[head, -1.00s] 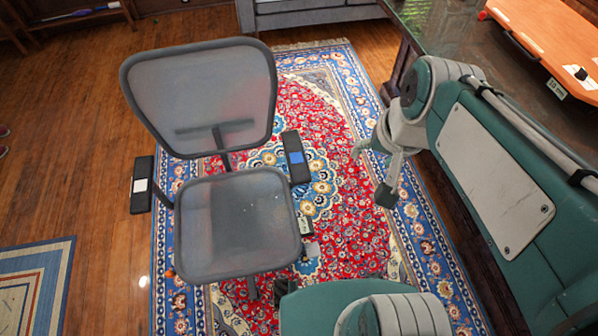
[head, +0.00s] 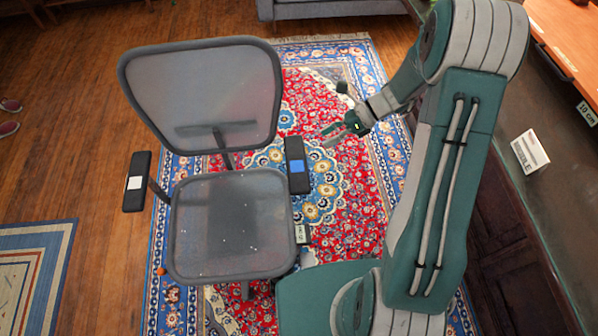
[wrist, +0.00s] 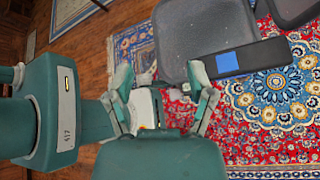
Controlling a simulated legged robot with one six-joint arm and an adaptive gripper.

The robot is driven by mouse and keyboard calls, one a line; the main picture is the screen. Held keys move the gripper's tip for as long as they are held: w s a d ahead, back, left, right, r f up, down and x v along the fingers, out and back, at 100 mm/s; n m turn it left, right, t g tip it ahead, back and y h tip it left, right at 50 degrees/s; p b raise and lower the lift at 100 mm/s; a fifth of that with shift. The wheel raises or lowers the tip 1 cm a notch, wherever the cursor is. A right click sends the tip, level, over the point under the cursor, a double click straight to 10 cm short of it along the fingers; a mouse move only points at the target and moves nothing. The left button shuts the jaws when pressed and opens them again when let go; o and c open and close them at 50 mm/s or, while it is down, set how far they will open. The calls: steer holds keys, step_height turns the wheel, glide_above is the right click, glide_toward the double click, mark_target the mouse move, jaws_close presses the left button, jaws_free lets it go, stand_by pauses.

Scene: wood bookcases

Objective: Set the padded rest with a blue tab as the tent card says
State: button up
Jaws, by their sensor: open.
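The padded rest with a blue tab (head: 299,182) is the black armrest on the right of a grey mesh office chair (head: 230,225). Its blue tab faces up. It also shows in the wrist view (wrist: 262,54), beyond and right of the fingers. My gripper (head: 332,134) is open and empty, pointing left, apart from the rest and a little right of it in the head view. A white tent card (head: 530,152) stands on the dark table at right; its writing is mostly unreadable. A small label (head: 302,233) shows below the blue-tab rest.
The chair's other armrest (head: 137,182) has a white tab. The chair stands on a red and blue rug (head: 340,200). The dark table (head: 560,215) is at right, with an orange board (head: 570,40) and a "10 cm" label (head: 586,113). A grey sofa (head: 335,8) is behind.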

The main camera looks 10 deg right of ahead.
step_height(320, 180, down, 12)
steer(key=w+d+m+t+y, duration=0.2)
steer(key=m+t+y, duration=0.15)
steer(key=m, duration=0.45)
steer(key=m+t+y, duration=0.2)
steer(key=m+t, duration=0.3)
steer(key=m, duration=0.6)
glide_toward(300, 173)
steer(key=shift+h, duration=0.25)
steer(key=x, duration=0.6)
steer(key=f+x, duration=0.1)
steer(key=x, duration=0.3)
steer(key=shift+w, duration=0.3)
